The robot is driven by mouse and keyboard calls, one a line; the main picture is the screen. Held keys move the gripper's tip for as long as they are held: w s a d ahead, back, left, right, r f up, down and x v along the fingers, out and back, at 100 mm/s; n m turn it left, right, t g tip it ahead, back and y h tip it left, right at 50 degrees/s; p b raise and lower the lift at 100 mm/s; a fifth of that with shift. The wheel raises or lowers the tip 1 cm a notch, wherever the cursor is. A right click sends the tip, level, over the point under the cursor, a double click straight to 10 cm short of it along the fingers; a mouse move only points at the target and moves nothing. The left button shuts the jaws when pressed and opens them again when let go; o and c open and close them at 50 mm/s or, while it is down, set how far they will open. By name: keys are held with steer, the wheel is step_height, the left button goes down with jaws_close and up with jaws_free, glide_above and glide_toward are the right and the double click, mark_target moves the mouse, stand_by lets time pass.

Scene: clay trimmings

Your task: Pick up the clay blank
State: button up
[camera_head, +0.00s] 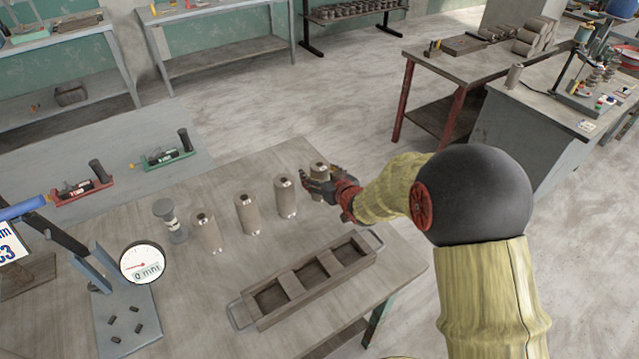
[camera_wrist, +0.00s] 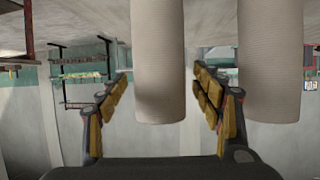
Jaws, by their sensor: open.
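Several clay blanks, plain grey-brown cylinders, stand upright in a row on the table (camera_head: 160,215) in the head view. They include a left one (camera_head: 206,232), a middle one (camera_head: 247,214) and another to its right (camera_head: 286,197). At the row's right end, my gripper (camera_head: 310,182) is at a further blank (camera_head: 319,169), mostly hidden by the fingers. In the wrist view my gripper (camera_wrist: 162,100) is open. One blank (camera_wrist: 158,65) shows between the spread fingers without visible contact. Another blank (camera_wrist: 270,65) is just right of the right finger. How deep the blank sits between the fingers is unclear.
A tray (camera_head: 240,312) with three compartments lies in front of the row. A spool-shaped piece (camera_head: 170,220) stands left of the blanks. A round dial gauge (camera_head: 142,263) on a stand is at the front left.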

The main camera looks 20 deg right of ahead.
steer(key=c, duration=0.3)
jaws_close()
steer(key=shift+r, duration=0.15)
stand_by(0.6)
